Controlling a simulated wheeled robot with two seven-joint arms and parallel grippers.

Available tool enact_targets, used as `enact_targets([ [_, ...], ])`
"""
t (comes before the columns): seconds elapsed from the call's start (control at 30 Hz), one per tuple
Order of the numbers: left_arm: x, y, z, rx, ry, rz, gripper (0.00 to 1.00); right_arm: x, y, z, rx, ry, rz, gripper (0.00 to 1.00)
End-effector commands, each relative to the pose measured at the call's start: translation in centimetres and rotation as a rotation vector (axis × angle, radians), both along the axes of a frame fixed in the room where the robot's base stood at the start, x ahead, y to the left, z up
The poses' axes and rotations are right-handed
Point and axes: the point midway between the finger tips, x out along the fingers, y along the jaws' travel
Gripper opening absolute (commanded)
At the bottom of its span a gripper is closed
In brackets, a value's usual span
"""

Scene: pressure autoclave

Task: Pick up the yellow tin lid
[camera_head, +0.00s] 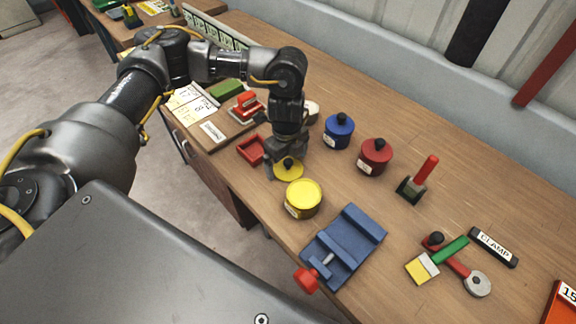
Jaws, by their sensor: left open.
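The yellow tin lid (291,173) is a flat yellow disc with a dark round knob, lying on the wooden bench. My left gripper (286,163) points down right over the lid, with its fingers around or just above the knob; I cannot tell whether they touch it. The gripper is open and hides part of the lid's far side. The yellow tin (303,199) stands on the bench just in front of the lid, with a plain yellow top and a pale label. My right gripper is not in view.
A blue tin (339,131) and a red tin (375,157) stand to the right, both with knobbed lids. A red tray (252,150) lies left of the gripper. A blue vise (343,247) sits at the front edge. Brush and tools lie at the right.

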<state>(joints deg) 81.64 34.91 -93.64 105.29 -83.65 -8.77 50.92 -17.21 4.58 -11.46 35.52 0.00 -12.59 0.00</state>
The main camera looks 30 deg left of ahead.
Motion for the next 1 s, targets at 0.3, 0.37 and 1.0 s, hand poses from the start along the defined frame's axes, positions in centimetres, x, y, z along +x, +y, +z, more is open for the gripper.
enact_targets([
  [0.3, 0.02, 0.0, -0.62, 0.001, -0.001, -0.001, 1.0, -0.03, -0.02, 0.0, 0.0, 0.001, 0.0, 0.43],
  [0.37, 0.02, 0.0, -0.61, 0.001, -0.001, -0.001, 0.92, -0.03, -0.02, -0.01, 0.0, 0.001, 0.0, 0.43],
  [1.0, 0.03, 0.0, -0.26, 0.001, -0.001, -0.001, 0.52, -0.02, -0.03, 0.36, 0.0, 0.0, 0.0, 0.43],
])
